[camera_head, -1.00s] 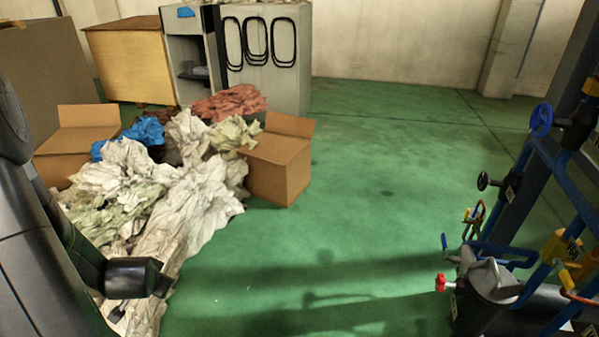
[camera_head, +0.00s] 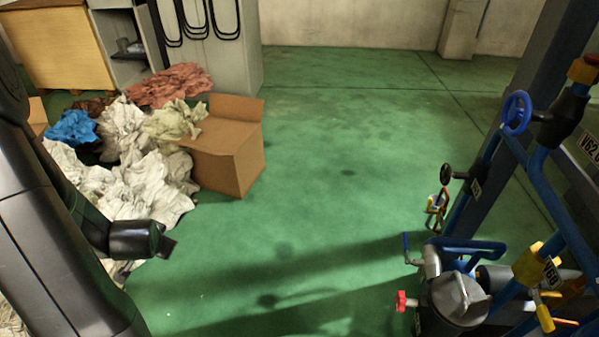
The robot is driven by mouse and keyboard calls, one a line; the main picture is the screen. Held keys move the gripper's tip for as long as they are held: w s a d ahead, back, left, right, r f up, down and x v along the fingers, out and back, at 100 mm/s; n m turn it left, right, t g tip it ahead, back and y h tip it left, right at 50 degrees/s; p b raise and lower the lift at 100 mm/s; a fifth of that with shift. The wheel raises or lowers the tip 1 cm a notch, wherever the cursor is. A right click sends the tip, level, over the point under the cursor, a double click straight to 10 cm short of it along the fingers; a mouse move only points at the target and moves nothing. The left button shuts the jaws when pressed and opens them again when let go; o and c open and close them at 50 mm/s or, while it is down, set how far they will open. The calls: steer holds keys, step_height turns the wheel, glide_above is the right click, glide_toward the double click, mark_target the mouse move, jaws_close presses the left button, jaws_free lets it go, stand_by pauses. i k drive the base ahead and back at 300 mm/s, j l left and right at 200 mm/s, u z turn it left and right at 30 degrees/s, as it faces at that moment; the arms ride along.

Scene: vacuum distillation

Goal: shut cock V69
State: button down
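The pipework with its valves stands at the right of the head view. A yellow cock (camera_head: 530,265) there carries a white tag (camera_head: 551,272) that seems to start with "V6"; I cannot read its last digit surely, so I cannot tell whether this is V69. A yellow lever (camera_head: 543,312) hangs below it, pointing down. My gripper (camera_head: 168,247) seems to be the dark end of my arm at the left, over the floor and far from the pipework. Its fingers are not clear, and I see nothing held.
A blue handwheel (camera_head: 516,113), a black knob (camera_head: 446,173), a red knob (camera_head: 405,301) and a grey lidded vessel (camera_head: 460,297) are on the pipework. Crumpled cloths (camera_head: 140,165) and an open cardboard box (camera_head: 228,150) lie at the left. The green floor (camera_head: 330,190) between is clear.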

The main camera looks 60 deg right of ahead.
mark_target(429, 205)
steer(key=l+z, duration=0.3)
steer(key=z, duration=0.15)
steer(key=l+z, duration=0.25)
steer(key=z, duration=0.2)
steer(key=l+z, duration=0.3)
steer(key=z, duration=0.15)
steer(key=i+l+z, duration=0.15)
steer(key=z, duration=0.25)
steer(key=i+l+z, duration=0.1)
steer(key=z, duration=0.55)
steer(key=l, duration=0.1)
